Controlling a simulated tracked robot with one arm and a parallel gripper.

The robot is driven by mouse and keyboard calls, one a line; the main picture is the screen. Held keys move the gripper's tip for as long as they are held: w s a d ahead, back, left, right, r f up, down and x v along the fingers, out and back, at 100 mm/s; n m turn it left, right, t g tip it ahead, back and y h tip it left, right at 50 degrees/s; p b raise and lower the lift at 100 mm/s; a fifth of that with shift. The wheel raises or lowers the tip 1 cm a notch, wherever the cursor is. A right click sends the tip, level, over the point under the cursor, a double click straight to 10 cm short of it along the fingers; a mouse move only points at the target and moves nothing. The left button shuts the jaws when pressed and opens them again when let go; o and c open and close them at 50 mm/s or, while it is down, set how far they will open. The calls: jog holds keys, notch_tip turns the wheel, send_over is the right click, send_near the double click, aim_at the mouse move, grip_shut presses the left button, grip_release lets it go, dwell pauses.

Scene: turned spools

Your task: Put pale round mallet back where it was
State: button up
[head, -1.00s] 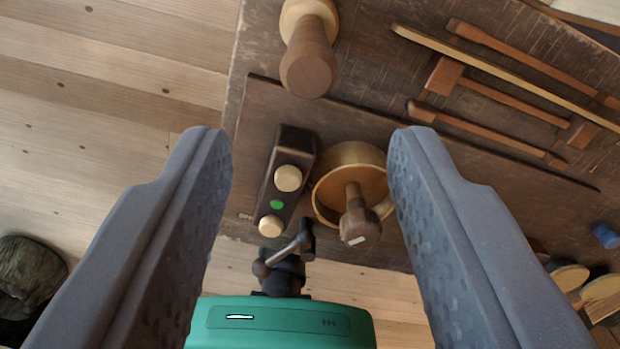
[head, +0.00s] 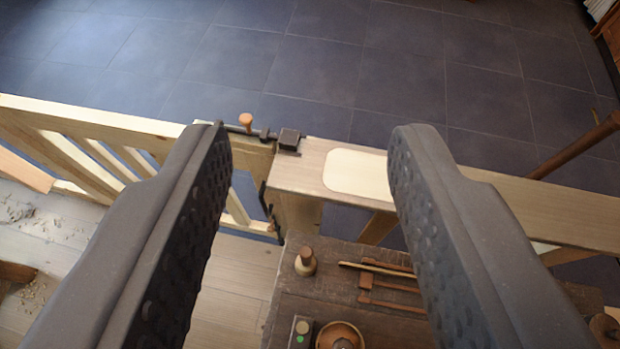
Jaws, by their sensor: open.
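My gripper (head: 312,135) is open, with nothing held between its two dark fingers. It is high above a wooden railing and a dark workbench. On the bench stands a small turned piece (head: 305,262), with a pale part and a browner part. It may be the pale round mallet, but I cannot tell for sure. A round wooden bowl (head: 325,333) sits nearer, partly cut off by the bottom edge, with a brown turned piece in it. Neither piece touches my gripper.
A wooden gate (head: 85,125) with a dark latch (head: 289,139) meets a railing top (head: 470,196), which bears a pale rounded patch (head: 356,174). Long-handled wooden tools (head: 385,285) lie on the bench (head: 330,250). A dark block (head: 301,331) stands beside the bowl. Dark floor tiles lie beyond.

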jog(key=s+r+t, duration=0.2)
jog(key=s+r, duration=0.3)
jog(key=r, duration=0.2)
jog(key=shift+s, duration=0.2)
jog(key=shift+d, duration=0.1)
jog(key=shift+c, duration=0.6)
jog(key=shift+s, duration=0.1)
